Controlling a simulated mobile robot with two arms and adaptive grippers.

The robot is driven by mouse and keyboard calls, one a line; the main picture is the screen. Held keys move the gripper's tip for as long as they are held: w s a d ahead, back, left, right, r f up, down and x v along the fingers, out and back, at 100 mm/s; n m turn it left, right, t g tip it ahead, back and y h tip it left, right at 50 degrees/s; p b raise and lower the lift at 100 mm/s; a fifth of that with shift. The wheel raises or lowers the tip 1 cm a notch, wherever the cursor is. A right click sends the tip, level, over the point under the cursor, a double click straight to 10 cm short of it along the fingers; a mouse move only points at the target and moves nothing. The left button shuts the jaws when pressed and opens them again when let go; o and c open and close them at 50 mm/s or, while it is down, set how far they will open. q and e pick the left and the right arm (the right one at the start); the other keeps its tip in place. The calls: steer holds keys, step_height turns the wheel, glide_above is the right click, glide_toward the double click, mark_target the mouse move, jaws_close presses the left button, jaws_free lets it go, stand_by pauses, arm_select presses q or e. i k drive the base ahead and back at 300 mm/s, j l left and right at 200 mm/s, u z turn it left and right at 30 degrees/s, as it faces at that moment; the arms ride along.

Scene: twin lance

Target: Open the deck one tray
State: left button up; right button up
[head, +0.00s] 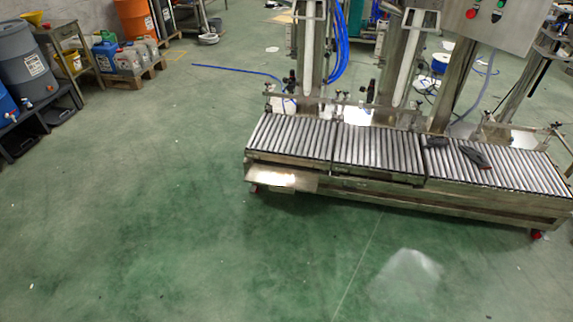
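A steel filling machine with a roller conveyor deck (380,150) stands at the right of the head view. The deck is split into roller sections side by side. A flat, shiny metal tray (283,180) juts out from under the front edge of the left section, above the floor. I cannot tell how far it is pulled out, or which section is deck one. Neither of my grippers is in view.
Dark items (472,155) lie on the right roller section. A control box (490,20) with red and green buttons hangs above. Drums (22,62) and containers line the left wall. Open green floor (180,210) lies in front and to the left of the machine.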

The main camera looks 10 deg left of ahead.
mark_target(281, 177)
steer(key=i+j, duration=0.25)
steer(key=i, duration=0.15)
steer(key=i+j, duration=0.3)
steer(key=i, duration=0.1)
